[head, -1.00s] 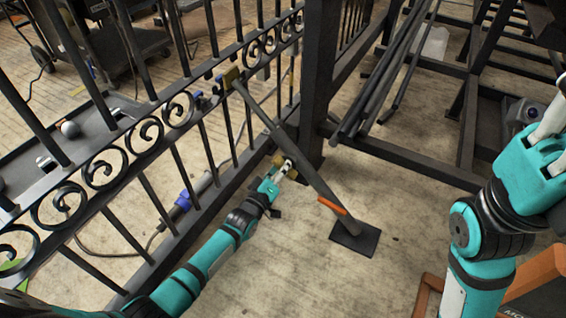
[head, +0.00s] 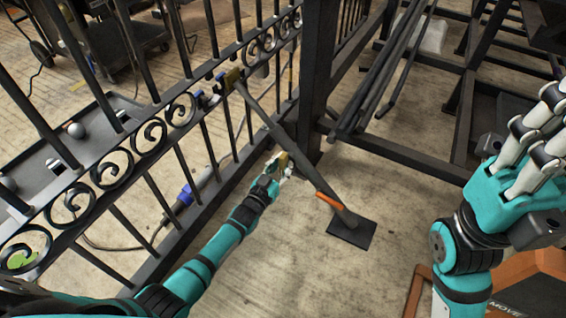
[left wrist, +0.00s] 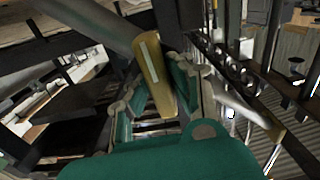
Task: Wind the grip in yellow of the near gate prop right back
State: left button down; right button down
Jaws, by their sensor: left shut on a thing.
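My left gripper (head: 279,168) is beside the prop's middle, shut on the yellow grip (left wrist: 153,75).
The black scroll gate (head: 150,140) runs along the left, close to my left arm. A dark post (head: 317,70) and a frame with long bars (head: 385,75) stand behind the prop. An orange case (head: 415,295) is at the lower right. Floor around the plate is clear.

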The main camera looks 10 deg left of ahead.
pick_arm(q)
jog(key=shift+m, duration=0.6)
jog(key=shift+f, duration=0.1)
jog(key=c, duration=1.2)
grip_release()
jog(key=shift+s, duration=0.15)
jog(key=v, duration=1.1)
jog(key=shift+s, duration=0.4)
jog(key=shift+a, duration=0.15)
